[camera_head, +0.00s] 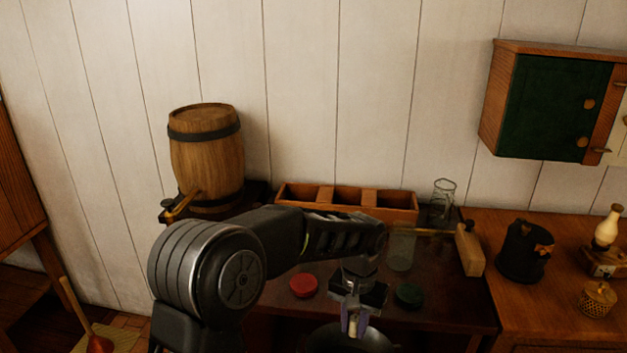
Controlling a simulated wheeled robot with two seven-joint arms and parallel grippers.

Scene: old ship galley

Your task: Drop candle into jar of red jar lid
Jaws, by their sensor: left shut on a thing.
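My left gripper (354,322) points down over the front of the dark table. It is shut on a small pale thing that looks like the candle (352,327), mostly hidden by the fingers. A red jar lid (303,286) lies flat on the table to the left of the gripper. A clear glass jar (401,252) stands behind the green lid, partly hidden by my arm. Another clear glass vessel (442,200) stands further back on the right. I cannot tell which jar belongs to the red lid. My right gripper is not in view.
A dark round pan (372,341) is below the gripper at the front edge. A wooden divided box (347,197) stands at the back, a barrel (207,160) at the left. A wooden block (468,250), dark pot (524,251) and lamp (607,228) stand to the right.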

